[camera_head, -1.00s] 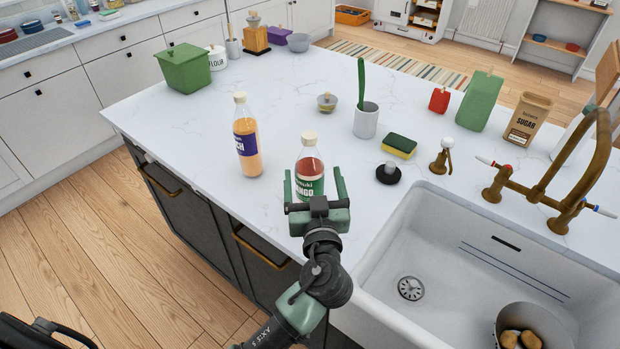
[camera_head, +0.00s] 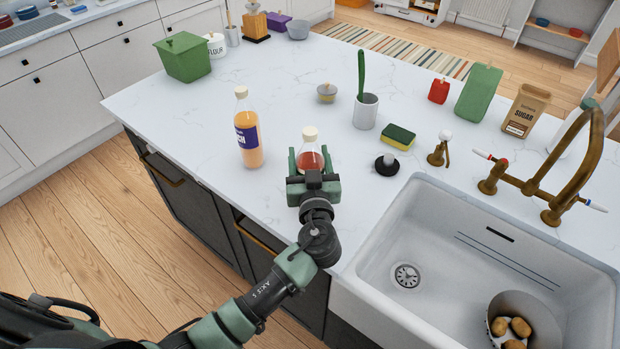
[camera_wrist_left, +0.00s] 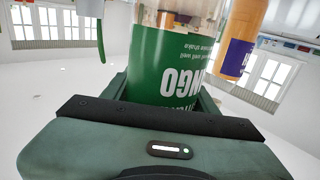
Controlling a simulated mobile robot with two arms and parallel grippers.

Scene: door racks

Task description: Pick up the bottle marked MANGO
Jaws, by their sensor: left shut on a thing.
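In the left wrist view the green label (camera_wrist_left: 168,62) with part of the word MANGO, upside down, fills the space between the fingers. In the head view the gripper hides the bottle's lower part. My right gripper is not in view.
An orange bottle with a purple label (camera_head: 248,135) stands close by on the left. A grey cup (camera_head: 365,112), a sponge (camera_head: 398,137) and a black stopper (camera_head: 387,165) are to the right. The white sink (camera_head: 400,225) lies at front right, holding a pot with potatoes.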

